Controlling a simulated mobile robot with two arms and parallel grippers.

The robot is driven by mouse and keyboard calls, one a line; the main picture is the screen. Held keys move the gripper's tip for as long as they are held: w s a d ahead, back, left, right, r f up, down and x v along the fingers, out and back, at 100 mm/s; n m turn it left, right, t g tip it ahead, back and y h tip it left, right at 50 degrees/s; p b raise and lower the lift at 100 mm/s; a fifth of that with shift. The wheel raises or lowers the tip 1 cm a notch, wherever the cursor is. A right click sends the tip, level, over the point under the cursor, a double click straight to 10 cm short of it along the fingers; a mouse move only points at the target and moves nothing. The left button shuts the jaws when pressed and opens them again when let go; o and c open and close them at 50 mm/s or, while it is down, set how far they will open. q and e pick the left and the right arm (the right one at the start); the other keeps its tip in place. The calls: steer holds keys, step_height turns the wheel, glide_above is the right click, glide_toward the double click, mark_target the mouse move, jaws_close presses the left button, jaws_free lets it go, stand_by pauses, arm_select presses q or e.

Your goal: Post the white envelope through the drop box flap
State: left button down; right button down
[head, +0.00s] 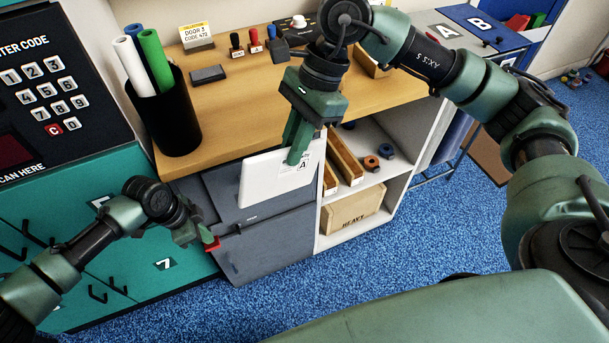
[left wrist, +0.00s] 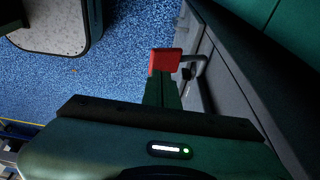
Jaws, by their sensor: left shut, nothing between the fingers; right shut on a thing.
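The white envelope (head: 268,181), with a label reading A, hangs tilted in front of the counter and the grey cabinet. My right gripper (head: 299,148) is shut on its upper right part. My left gripper (head: 211,243) is shut and empty, low in front of the grey cabinet (head: 265,245). I cannot make out a drop box flap for certain; the envelope covers part of the grey front.
Teal lockers (head: 160,277) stand left of the grey cabinet. The wooden counter (head: 228,98) holds a black cup (head: 170,120) of rolls and several stamps. An open shelf (head: 377,185) holds a HEAVY box (head: 352,214). Units marked A (head: 447,32) and B (head: 480,22) stand at back right.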

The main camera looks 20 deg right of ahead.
mark_target(213, 249)
steer(key=r, duration=0.1)
steer(key=r+m, duration=0.1)
steer(key=m, duration=0.1)
steer(key=shift+w+a+r+t, duration=0.15)
steer(key=shift+w+r+t, duration=0.15)
steer(key=shift+r, duration=0.1)
steer(key=shift+w+f, duration=0.5)
steer(key=shift+w, duration=0.35)
steer(key=shift+w+f, duration=0.5)
steer(key=shift+w, duration=0.3)
steer(key=shift+w+f, duration=0.5)
steer(key=shift+w, duration=0.35)
arm_select(q)
steer(key=shift+f, duration=0.15)
steer(key=shift+a+f+x, duration=0.1)
steer(key=shift+a+x, duration=0.2)
steer(key=shift+x, duration=1.05)
steer(key=shift+a+f+x, duration=0.1)
steer(key=shift+a+x, duration=0.25)
steer(key=shift+x, duration=0.95)
steer(key=shift+a+f+x, duration=0.1)
steer(key=shift+a+x, duration=0.2)
steer(key=shift+x, duration=1.05)
steer(key=shift+r, duration=0.15)
arm_select(e)
step_height(213, 249, down, 6)
steer(key=shift+w, duration=0.15)
steer(key=c, duration=1.4)
jaws_free()
steer(key=shift+r, duration=0.1)
